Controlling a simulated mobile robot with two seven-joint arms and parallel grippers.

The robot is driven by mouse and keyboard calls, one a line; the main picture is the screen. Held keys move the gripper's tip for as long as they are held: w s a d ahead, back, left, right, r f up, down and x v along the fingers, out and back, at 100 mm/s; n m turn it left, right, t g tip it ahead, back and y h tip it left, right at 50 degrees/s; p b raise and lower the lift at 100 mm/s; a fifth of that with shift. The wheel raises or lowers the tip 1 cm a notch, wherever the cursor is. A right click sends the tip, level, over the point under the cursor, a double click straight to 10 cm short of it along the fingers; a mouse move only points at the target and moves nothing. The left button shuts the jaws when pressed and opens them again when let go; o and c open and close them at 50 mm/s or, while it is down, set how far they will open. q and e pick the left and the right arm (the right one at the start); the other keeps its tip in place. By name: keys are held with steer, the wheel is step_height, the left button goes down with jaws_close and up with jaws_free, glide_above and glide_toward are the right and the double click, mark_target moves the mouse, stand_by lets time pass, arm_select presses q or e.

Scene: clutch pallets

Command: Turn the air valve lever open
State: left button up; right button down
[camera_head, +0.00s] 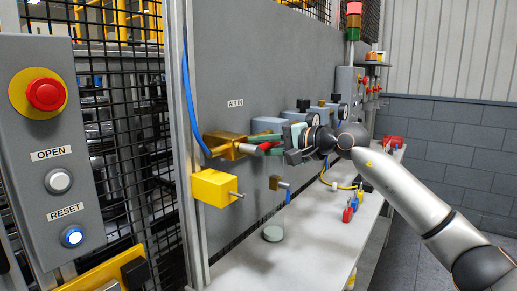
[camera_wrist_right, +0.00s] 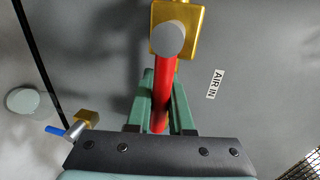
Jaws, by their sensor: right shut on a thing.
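The brass air valve (camera_head: 228,145) is mounted on the grey panel under the AIR IN label (camera_head: 236,104), with a blue hose running into it. Its red lever (camera_head: 265,146) points out towards my right gripper (camera_head: 272,147). In the right wrist view the valve body (camera_wrist_right: 182,10) is at the top, with a round grey stem end (camera_wrist_right: 169,41) in front. The red lever (camera_wrist_right: 162,88) runs down from there between the two green fingers of the right gripper (camera_wrist_right: 162,82), which are shut on it. My left gripper is not in view.
A yellow block (camera_head: 214,188) with a metal pin sticks out below the valve. A smaller brass fitting (camera_head: 279,184) with a blue handle sits lower right. A round grey-green disc (camera_head: 273,234) lies on the bench (camera_head: 240,265). Air around the arm's right side is free.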

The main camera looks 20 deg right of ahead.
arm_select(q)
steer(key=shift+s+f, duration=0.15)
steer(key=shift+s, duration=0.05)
arm_select(e)
steer(key=shift+r, duration=0.2)
steer(key=c, duration=0.8)
jaws_free()
steer(key=shift+f, duration=0.1)
steer(key=shift+s+d, duration=0.4)
steer(key=shift+s, duration=0.05)
arm_select(q)
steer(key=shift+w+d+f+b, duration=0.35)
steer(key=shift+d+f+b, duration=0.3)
steer(key=shift+b, duration=0.55)
arm_select(e)
steer(key=v, duration=1.1)
steer(key=shift+s+r, duration=0.2)
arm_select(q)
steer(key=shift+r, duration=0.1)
arm_select(e)
steer(key=shift+d, duration=0.1)
